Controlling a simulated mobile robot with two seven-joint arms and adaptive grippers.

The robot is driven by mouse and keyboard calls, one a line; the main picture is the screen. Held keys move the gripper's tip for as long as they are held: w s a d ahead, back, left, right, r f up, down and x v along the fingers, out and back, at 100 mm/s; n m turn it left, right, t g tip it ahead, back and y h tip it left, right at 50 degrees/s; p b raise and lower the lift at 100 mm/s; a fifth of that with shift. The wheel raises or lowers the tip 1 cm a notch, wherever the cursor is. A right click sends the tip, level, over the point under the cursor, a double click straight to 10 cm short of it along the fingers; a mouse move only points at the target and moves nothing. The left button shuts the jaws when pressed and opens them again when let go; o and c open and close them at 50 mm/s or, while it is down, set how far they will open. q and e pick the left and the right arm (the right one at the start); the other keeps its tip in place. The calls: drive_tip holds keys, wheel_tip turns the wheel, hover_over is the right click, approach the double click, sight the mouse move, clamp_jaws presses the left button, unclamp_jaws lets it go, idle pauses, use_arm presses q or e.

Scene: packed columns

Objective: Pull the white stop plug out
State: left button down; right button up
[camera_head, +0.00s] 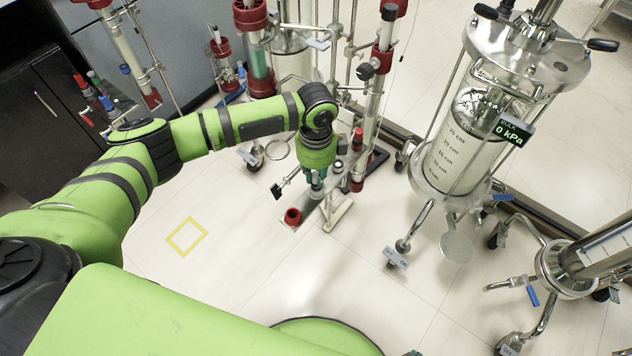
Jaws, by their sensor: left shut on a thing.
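My left gripper (316,180) reaches down at the middle of the view, at the end of the green arm from the left. Its teal fingers are shut on a small pale piece, the white stop plug (316,191), which shows just below the fingertips. The fingers hide most of the plug. It is at the low metal stand beside the slim red-capped column. I cannot tell whether the plug is still seated in its fitting. My right gripper is not in view.
A red cup-like fitting (292,217) stands just left of the plug. A large glass column (462,150) with a 0 kPa display (513,129) stands at right. Slim columns crowd behind the gripper. A yellow square (187,237) marks the clear floor at left.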

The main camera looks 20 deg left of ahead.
sight(316, 174)
use_arm(q)
drive_tip(key=shift+r+p, duration=0.3)
drive_tip(key=shift+p, duration=0.05)
drive_tip(key=shift+r+p, duration=0.4)
drive_tip(key=shift+p, duration=0.05)
drive_tip(key=shift+r+p, duration=0.25)
drive_tip(key=shift+p, duration=0.05)
drive_tip(key=shift+r+p, duration=0.3)
drive_tip(key=shift+p, duration=0.1)
drive_tip(key=shift+r+p, duration=0.7)
drive_tip(key=shift+p, duration=0.15)
drive_tip(key=shift+r, duration=0.2)
drive_tip(key=shift+r+p, duration=0.35)
drive_tip(key=shift+p, duration=0.3)
drive_tip(key=shift+r+p, duration=0.75)
drive_tip(key=shift+p, duration=0.2)
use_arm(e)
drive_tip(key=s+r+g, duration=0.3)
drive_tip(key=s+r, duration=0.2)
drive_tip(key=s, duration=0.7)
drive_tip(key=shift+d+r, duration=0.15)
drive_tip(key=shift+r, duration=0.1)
